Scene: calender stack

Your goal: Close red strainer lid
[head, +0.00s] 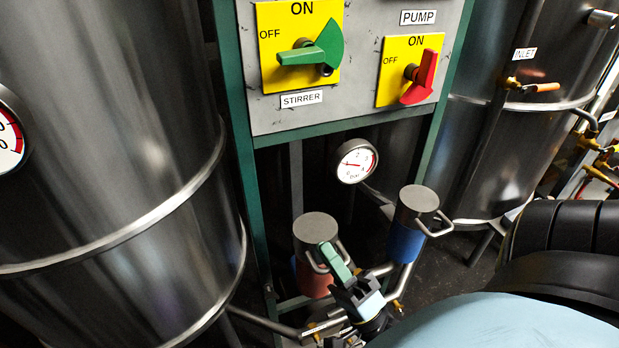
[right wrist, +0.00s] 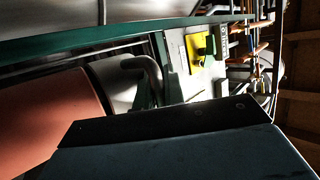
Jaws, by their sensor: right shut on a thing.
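The red strainer (head: 311,281) stands low behind the panel frame, left of a blue strainer (head: 405,243). Its grey round lid (head: 315,226) sits over the top of the red body, with a bent metal handle at its front. My right gripper (head: 328,254) is at that handle, its green fingers shut on it and partly hiding it. In the right wrist view, the red body (right wrist: 50,125) is at the left, with the grey lid (right wrist: 112,82) and the curved handle (right wrist: 150,72) beside it. I cannot tell whether the lid is fully seated. My left gripper is not in view.
The blue strainer has its own grey lid (head: 418,198) and handle close by on the right. A pressure gauge (head: 357,161) hangs behind. The green frame (head: 243,170), pipes and a large steel tank (head: 110,150) crowd the left side.

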